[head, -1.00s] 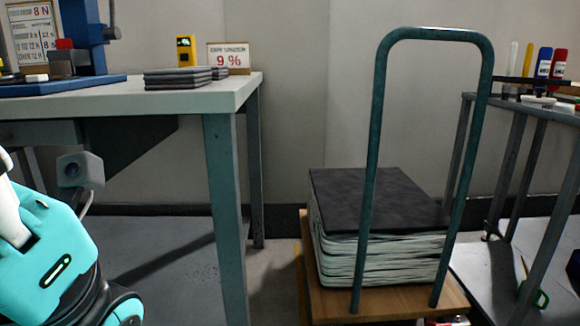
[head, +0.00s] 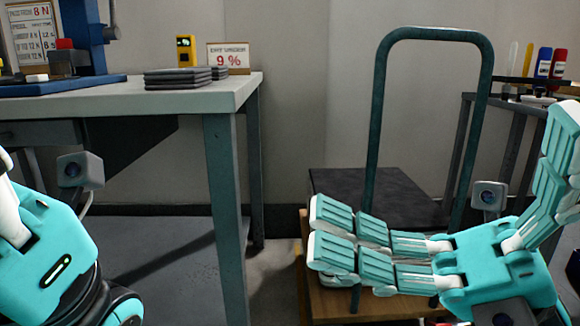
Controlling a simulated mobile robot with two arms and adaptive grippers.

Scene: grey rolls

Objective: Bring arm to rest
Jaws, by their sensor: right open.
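My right gripper (head: 444,178) is in the lower right of the head view. It is open, with two teal fingers stretched to the left and another finger pointing up at the right edge. Nothing shows between its fingers. My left gripper (head: 48,255) is at the lower left edge, partly cut off by the frame. Its fingertips are out of view, so I cannot tell whether it is open or shut.
A cart with a green handle (head: 372,130) carries a dark-topped stack (head: 385,190) on a wooden deck (head: 375,305). A pale workbench (head: 190,100) stands left, with grey pads (head: 178,78) on it. A shelf rack (head: 520,110) stands right. Floor shows between bench and cart.

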